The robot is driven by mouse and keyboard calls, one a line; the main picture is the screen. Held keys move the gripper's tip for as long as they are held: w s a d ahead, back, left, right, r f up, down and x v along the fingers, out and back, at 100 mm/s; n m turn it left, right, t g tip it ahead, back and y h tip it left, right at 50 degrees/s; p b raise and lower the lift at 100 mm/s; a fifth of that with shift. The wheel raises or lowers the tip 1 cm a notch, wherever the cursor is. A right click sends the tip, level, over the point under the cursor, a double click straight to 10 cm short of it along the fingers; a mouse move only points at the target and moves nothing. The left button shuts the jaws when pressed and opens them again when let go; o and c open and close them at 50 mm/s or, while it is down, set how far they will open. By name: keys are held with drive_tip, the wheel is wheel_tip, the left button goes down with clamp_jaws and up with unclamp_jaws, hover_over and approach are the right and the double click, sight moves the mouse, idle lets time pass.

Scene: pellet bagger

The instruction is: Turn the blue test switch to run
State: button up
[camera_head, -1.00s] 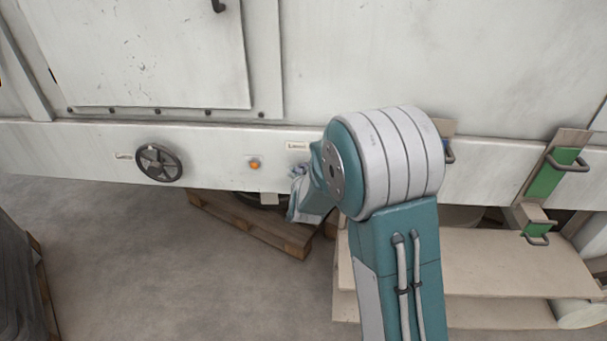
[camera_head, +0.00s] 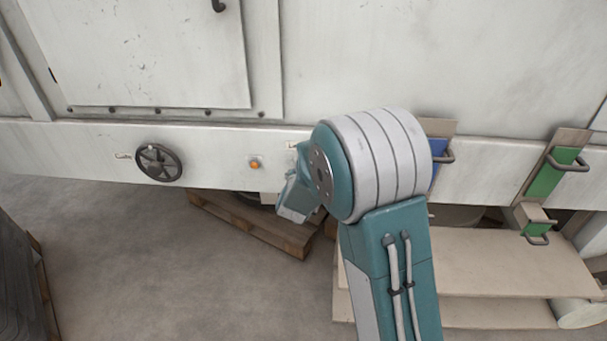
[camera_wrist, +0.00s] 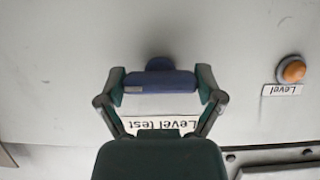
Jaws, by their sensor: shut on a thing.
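The blue test switch (camera_wrist: 160,82) shows in the wrist view as a bar lying crosswise, with a rounded blue part just above it on the pale panel. My gripper (camera_wrist: 160,84) has one finger at each end of the bar and is shut on it. A "Level test" label (camera_wrist: 163,125) shows upside down between the fingers, partly covered by the gripper body. In the head view my arm hides the switch and the fingertips.
An orange button (camera_head: 254,164) sits left of my wrist; its "Level" label (camera_wrist: 282,90) shows in the wrist view. A black handwheel (camera_head: 158,162) is farther left. A blue plate (camera_head: 438,158) and green plates (camera_head: 558,174) with handles are on the right. A pallet (camera_head: 250,222) lies below.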

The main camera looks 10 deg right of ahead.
drive_tip(key=shift+s+a+f, duration=0.1)
drive_tip(key=shift+f, duration=0.2)
drive_tip(key=o, duration=0.8)
drive_tip(key=shift+o, duration=0.3)
drive_tip(key=shift+r, duration=0.1)
drive_tip(key=shift+r, duration=0.1)
drive_tip(key=v, duration=1.1)
drive_tip(key=shift+s+a, duration=0.25)
drive_tip(key=shift+s, duration=0.1)
drive_tip(key=shift+r, duration=0.2)
